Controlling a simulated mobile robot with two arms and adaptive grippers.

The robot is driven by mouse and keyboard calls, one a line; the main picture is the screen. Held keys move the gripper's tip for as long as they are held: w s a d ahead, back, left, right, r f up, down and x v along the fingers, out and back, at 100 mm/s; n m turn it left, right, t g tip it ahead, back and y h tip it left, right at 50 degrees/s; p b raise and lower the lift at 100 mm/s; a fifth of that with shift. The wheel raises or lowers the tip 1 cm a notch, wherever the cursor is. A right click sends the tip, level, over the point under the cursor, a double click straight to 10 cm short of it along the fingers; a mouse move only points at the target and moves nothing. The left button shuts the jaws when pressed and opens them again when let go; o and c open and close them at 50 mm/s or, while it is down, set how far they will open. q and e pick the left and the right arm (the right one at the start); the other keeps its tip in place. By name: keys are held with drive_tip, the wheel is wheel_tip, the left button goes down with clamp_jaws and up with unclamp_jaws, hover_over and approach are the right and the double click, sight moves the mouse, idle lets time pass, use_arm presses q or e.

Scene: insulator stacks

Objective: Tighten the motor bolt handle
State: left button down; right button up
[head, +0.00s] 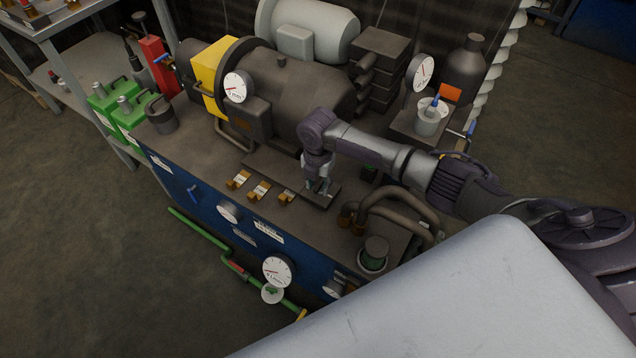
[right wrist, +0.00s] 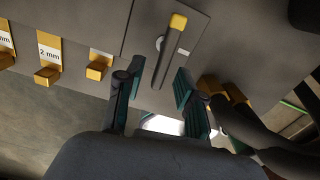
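The bolt handle, a grey lever with a yellow tip (right wrist: 168,38), lies on a grey plate ahead of my right gripper in the right wrist view. My right gripper (right wrist: 158,75) is open, its two dark-teal fingers apart. The lever's near end lies just beyond the gap between the fingertips; I cannot tell whether they touch it. In the head view my right gripper (head: 318,187) points down over a small plate at the front of the bench, and it hides the handle. The dark motor (head: 295,90) is behind it. My left gripper is not in view.
Several yellow blocks with labels (head: 259,190) sit left of the gripper. Thick dark pipes (head: 395,205) curve close on its right. A yellow guard (head: 213,75) and dial gauge (head: 236,87) stand at the motor's left.

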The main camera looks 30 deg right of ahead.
clamp_jaws()
